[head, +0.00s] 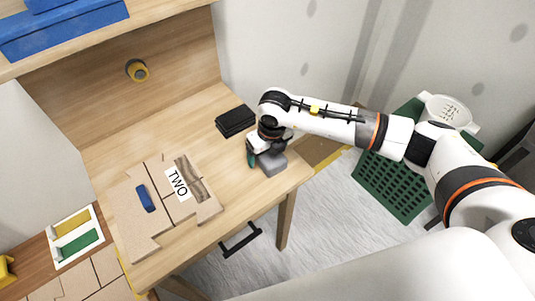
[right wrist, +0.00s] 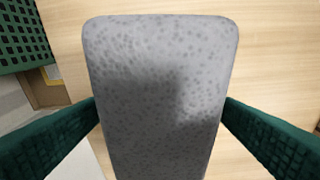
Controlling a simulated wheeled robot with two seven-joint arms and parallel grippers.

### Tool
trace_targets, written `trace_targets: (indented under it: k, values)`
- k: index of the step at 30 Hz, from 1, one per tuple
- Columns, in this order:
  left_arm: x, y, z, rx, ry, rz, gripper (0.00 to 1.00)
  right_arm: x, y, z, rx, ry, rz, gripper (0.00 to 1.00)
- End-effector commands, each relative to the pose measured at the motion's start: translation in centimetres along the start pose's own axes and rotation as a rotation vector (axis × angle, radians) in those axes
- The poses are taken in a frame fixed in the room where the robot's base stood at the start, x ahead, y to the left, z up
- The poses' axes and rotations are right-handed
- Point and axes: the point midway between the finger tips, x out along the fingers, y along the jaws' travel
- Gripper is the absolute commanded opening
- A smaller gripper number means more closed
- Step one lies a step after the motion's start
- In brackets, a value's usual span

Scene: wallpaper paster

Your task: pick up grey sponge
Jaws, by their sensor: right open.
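The grey sponge (head: 272,163) lies on the wooden table near its right front corner. In the right wrist view the sponge (right wrist: 160,90) fills the middle, a speckled grey block with rounded corners. My right gripper (head: 262,160) is right at the sponge, coming down from above. Its green fingers stand open, one on each side of the sponge in the right wrist view (right wrist: 160,125). I cannot tell whether either finger touches it. My left gripper is in neither view.
A black block (head: 235,121) lies behind the sponge. Cardboard pieces marked TWO (head: 178,183) with a blue item (head: 146,198) lie left on the table (head: 235,190). A green perforated basket (head: 395,187) stands on the right.

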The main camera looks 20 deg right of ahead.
Motion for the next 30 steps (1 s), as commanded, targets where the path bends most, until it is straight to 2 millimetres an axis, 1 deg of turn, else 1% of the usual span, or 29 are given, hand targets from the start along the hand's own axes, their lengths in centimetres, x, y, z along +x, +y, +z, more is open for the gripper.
trace_targets:
  k: [1, 8, 9, 10, 17, 20, 23, 30]
  values:
    - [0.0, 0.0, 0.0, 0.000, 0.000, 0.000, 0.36, 0.0, 0.0, 0.0, 0.000, 0.000, 0.000, 0.85]
    - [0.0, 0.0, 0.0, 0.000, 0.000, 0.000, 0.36, 0.0, 0.0, 0.0, 0.000, 0.000, 0.000, 0.48]
    - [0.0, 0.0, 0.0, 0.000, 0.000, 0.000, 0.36, 0.0, 0.0, 0.0, 0.000, 0.000, 0.000, 0.41]
    - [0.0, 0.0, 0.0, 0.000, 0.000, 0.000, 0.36, -0.1, 0.0, 0.0, 0.000, 0.000, 0.000, 0.38]
    - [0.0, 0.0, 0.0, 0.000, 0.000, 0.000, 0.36, -0.2, 0.0, -0.1, 0.000, 0.001, 0.000, 0.37]
    - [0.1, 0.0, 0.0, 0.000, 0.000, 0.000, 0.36, -0.9, 0.0, -0.2, 0.001, 0.004, -0.001, 0.37]
    - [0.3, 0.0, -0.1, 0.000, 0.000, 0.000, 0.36, -2.5, 0.0, -0.5, 0.000, 0.006, -0.001, 0.37]
    - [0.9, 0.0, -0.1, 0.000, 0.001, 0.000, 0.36, -7.2, 0.1, -1.2, 0.000, 0.005, 0.001, 0.37]
